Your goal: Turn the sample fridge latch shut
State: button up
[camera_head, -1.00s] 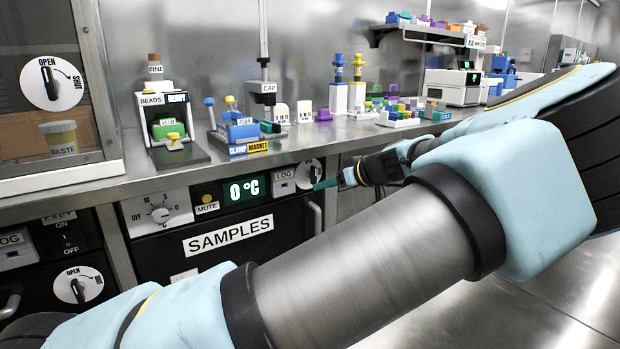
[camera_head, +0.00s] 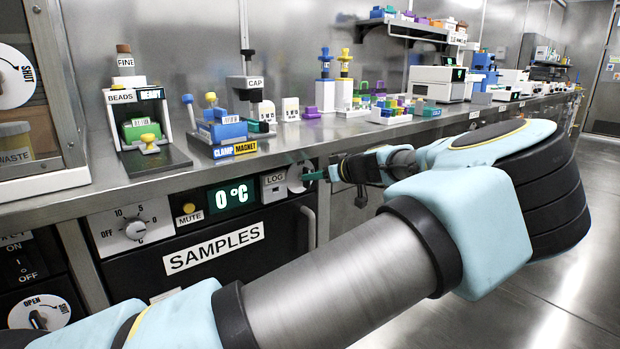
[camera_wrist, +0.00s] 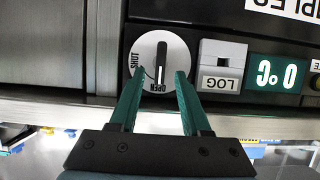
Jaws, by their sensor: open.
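The sample fridge (camera_head: 200,285) is the dark SAMPLES front under the counter. Its latch is a white round dial (camera_head: 294,181) right of the LOG box, partly hidden by my gripper in the head view. In the wrist view, which is upside down, the dial (camera_wrist: 147,51) shows a dark upright handle (camera_wrist: 161,62) lined up near OPEN, with SHUT to its left. My gripper (camera_wrist: 160,77) is open, its teal fingers on either side of the handle's lower end. I cannot tell whether they touch it. It also shows in the head view (camera_head: 312,176).
The LOG box (camera_wrist: 221,66) is beside the dial, close to one finger. The fridge handle (camera_head: 311,229) stands out below it. The counter edge (camera_head: 130,192) runs above, with lab devices on it. Open floor (camera_head: 540,270) lies at right.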

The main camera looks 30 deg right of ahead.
jog(key=shift+x, duration=1.5)
grip_shut()
